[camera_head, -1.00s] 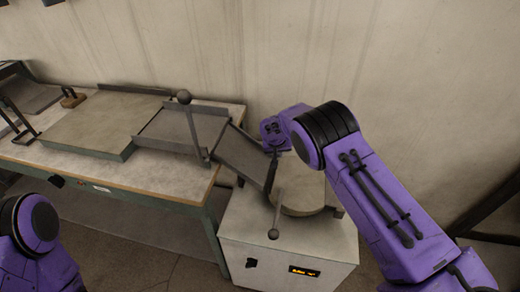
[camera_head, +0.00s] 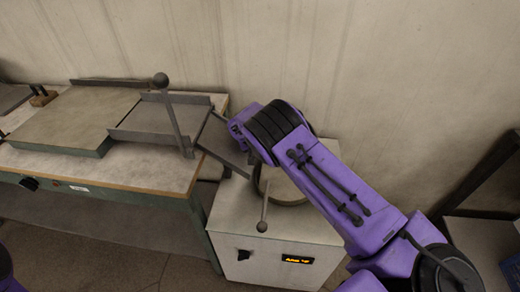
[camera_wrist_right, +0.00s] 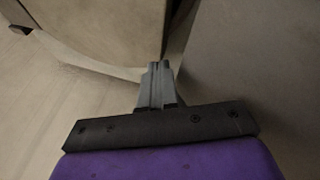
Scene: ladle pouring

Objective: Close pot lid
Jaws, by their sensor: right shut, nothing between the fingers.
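The round pot (camera_head: 292,201) is set in the top of a white cabinet (camera_head: 262,250). Its dark rim and a beige round surface inside show below my right arm, which hides its far part. I cannot tell whether that surface is the lid. A thin rod with a ball end (camera_head: 262,226) stands at its front left. My right gripper (camera_wrist_right: 157,68) is shut and empty in the right wrist view, near a curved pale edge (camera_wrist_right: 95,65); contact cannot be told. In the head view my arm hides its fingers. My left gripper is out of view.
A sloping grey chute (camera_head: 222,145) leads from the table (camera_head: 110,168) toward the pot. A ball-topped lever (camera_head: 175,115) rises beside it. The wall (camera_head: 400,80) is close behind. A dark frame (camera_head: 480,180) stands at the right.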

